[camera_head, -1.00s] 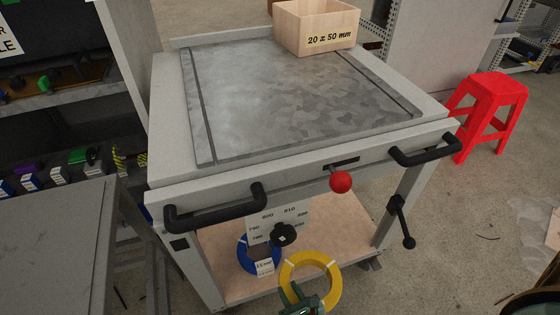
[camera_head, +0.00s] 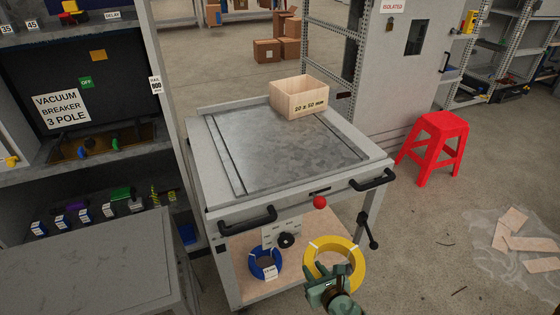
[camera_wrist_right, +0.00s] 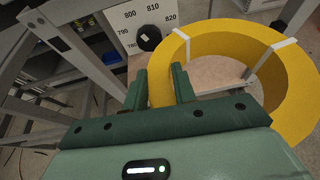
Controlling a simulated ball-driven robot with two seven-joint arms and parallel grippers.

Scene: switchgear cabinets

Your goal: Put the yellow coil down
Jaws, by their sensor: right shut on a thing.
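The yellow coil (camera_head: 350,262) is a thick ring with pale ties, at the lower middle of the head view. My right gripper (camera_head: 328,275) is green and shut on the near left part of its rim. In the right wrist view the coil (camera_wrist_right: 295,75) fills the right side, and the gripper's fingers (camera_wrist_right: 160,88) straddle its rim. The coil is held upright or tilted in front of the cart's lower shelf (camera_head: 245,287); I cannot tell whether it touches anything. My left gripper is not in view.
A blue coil (camera_head: 265,263) sits on the lower shelf, left of the yellow one. The cart's grey top (camera_head: 280,150) is mostly clear, with a wooden box (camera_head: 300,98) at its back. A red stool (camera_head: 436,145) stands right. A grey bench (camera_head: 90,265) is at the left.

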